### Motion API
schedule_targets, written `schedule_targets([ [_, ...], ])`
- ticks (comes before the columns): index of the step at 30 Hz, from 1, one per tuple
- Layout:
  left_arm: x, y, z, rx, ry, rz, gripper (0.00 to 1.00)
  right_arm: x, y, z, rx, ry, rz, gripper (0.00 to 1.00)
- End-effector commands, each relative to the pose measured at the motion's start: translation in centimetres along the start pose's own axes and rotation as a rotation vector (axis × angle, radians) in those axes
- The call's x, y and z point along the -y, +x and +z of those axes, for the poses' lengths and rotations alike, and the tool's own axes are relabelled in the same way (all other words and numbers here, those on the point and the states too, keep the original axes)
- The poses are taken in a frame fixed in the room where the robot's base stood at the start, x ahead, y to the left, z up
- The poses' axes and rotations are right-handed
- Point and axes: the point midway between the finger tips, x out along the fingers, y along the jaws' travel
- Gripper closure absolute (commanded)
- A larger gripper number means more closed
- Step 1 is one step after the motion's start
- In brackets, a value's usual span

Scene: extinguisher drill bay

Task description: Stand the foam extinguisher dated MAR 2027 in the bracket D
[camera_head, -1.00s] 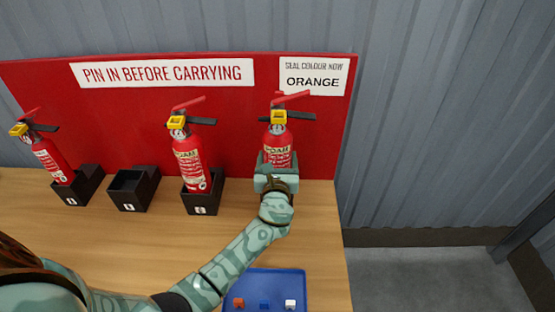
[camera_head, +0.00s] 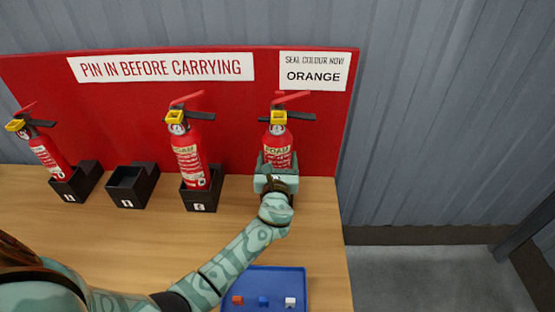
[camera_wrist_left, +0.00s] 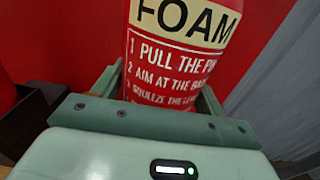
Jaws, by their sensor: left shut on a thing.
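My left gripper (camera_head: 277,178) is shut on the body of the rightmost red foam extinguisher (camera_head: 279,143). This extinguisher stands upright in front of the red board, with a yellow piece by its black and red levers. In the left wrist view its FOAM label (camera_wrist_left: 185,20) shows between the fingers; no date is readable. Its base, and any bracket under it, are hidden behind my gripper and arm. Another foam extinguisher (camera_head: 190,160) stands in a black bracket (camera_head: 199,200) to the left. The bracket letters are too small to read surely. My right gripper is out of view.
An empty black bracket (camera_head: 131,187) stands left of centre. A third extinguisher (camera_head: 50,157) leans in the far left bracket (camera_head: 70,191). A blue tray (camera_head: 265,279) with small red, blue and white pieces lies at the front. The sign (camera_head: 314,72) reads ORANGE.

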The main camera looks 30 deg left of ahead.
Motion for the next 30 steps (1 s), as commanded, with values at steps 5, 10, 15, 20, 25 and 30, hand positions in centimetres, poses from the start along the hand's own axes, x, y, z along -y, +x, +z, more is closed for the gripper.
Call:
schedule_targets([
  [5,0.1,0.1,0.6,0.011,-0.002,0.001,0.73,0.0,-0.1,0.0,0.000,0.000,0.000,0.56],
  [10,0.0,0.1,0.4,0.007,-0.001,0.000,0.03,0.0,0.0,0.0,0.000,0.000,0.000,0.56],
  [15,0.0,-0.1,-0.3,-0.006,0.001,-0.001,0.03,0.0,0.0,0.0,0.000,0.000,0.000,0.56],
  [20,0.0,-1.1,-0.1,-0.004,0.000,-0.001,0.03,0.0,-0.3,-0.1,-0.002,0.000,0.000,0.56],
  [25,0.0,-4.8,0.0,-0.003,0.001,-0.002,0.03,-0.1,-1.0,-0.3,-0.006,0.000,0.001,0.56],
  [30,0.0,-9.6,0.1,-0.001,-0.001,-0.001,0.03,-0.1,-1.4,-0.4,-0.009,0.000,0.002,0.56],
])
